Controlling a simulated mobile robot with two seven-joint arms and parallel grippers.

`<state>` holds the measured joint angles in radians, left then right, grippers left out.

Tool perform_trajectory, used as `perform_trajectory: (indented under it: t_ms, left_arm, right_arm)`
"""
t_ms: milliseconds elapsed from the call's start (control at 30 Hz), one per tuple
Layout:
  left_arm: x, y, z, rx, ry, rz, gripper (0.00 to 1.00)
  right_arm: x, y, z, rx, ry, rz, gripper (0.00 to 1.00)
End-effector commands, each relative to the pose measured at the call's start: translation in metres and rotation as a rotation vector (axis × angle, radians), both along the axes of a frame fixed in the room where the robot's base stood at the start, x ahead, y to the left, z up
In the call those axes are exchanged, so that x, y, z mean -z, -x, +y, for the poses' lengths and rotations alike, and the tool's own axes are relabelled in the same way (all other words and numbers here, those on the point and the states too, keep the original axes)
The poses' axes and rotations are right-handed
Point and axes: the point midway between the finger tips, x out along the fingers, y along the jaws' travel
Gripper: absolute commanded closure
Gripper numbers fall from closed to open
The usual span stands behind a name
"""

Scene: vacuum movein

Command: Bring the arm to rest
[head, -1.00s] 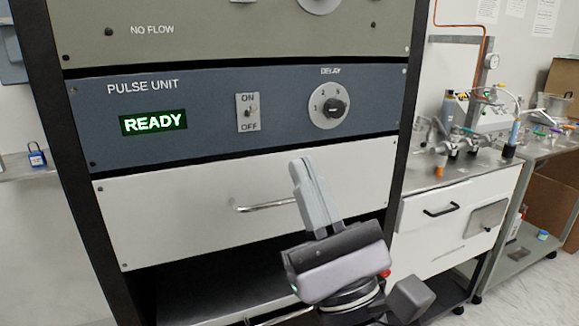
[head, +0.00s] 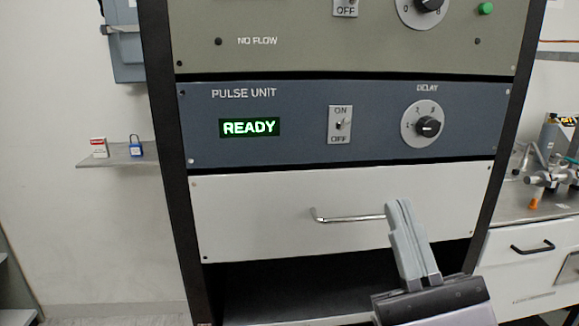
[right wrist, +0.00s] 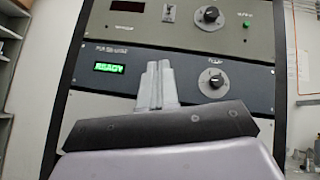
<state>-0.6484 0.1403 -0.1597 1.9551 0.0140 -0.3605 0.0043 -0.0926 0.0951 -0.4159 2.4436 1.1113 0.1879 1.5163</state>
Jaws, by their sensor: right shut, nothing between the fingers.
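My right gripper (head: 400,207) is at the lower right of the head view, pointing up, with its two grey fingers together and nothing between them. It stands in front of the white drawer panel (head: 262,235) and overlaps the right end of the drawer's handle (head: 345,217); I cannot tell if it touches. In the right wrist view the shut fingers (right wrist: 158,66) point up toward the rack. My left gripper is in neither view.
The rack holds the blue pulse unit (head: 300,152) with a lit READY display (head: 249,127), a toggle switch (head: 339,125) and a delay knob (head: 428,127). A wall shelf (head: 112,160) is at left. A bench with a drawer (head: 535,262) stands at right.

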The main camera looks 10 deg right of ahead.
Motion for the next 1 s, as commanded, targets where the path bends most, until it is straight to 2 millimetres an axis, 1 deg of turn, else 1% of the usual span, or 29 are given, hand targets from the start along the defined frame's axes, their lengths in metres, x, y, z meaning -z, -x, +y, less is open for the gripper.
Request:
perform_trajectory:
  t_ms: [67, 167, 200, 267, 300, 367, 400, 467, 500, 567, 600, 700, 800, 833, 900, 1000]
  left_arm:
    - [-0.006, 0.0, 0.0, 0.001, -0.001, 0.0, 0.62]
    - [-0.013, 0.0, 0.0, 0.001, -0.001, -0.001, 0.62]
    - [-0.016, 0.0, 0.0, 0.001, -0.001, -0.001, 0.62]
    - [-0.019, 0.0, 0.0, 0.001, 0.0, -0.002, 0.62]
    - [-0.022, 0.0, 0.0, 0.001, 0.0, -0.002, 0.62]
    - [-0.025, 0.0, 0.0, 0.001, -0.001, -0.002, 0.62]
    - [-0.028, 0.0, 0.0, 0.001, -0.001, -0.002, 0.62]
    - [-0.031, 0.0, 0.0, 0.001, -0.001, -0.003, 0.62]
    - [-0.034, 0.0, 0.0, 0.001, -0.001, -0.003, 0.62]
    - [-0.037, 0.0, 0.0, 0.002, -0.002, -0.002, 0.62]
    - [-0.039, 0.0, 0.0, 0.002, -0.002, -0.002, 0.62]
    - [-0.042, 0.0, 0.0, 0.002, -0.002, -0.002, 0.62]
    - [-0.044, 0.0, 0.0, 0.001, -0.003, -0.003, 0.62]
    - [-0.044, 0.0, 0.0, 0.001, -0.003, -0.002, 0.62]
    - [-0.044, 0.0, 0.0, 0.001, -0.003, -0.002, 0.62]
    - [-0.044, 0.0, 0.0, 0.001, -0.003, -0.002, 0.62]
  right_arm:
    - [0.024, -0.012, 0.006, 0.12, 0.174, 0.045, 1.0]
    - [0.071, -0.029, 0.014, 0.303, 0.502, 0.105, 1.0]
    - [0.094, -0.034, 0.016, 0.372, 0.652, 0.126, 1.0]
    - [0.13, -0.039, 0.017, 0.458, 0.883, 0.153, 1.0]
    - [0.155, -0.041, 0.017, 0.505, 1.039, 0.165, 1.0]
    - [0.193, -0.04, 0.014, 0.556, 1.28, 0.172, 1.0]
    - [0.22, -0.038, 0.011, 0.579, 1.443, 0.172, 1.0]
    - [0.261, -0.03, 0.005, 0.59, 1.691, 0.158, 1.0]
    - [0.288, -0.022, -0.001, 0.585, 1.854, 0.138, 1.0]
    - [0.325, -0.008, -0.011, 0.557, 2.085, 0.096, 1.0]
    - [0.348, 0.003, -0.019, 0.526, 2.228, 0.06, 1.0]
    - [0.394, 0.03, -0.037, 0.429, 2.518, -0.045, 1.0]
    - [0.421, 0.051, -0.051, 0.34, 2.701, -0.14, 1.0]
    - [0.427, 0.055, -0.054, 0.32, 2.738, -0.163, 1.0]
    - [0.436, 0.063, -0.059, 0.284, 2.796, -0.201, 1.0]
    - [0.439, 0.065, -0.061, 0.271, 2.815, -0.216, 1.0]
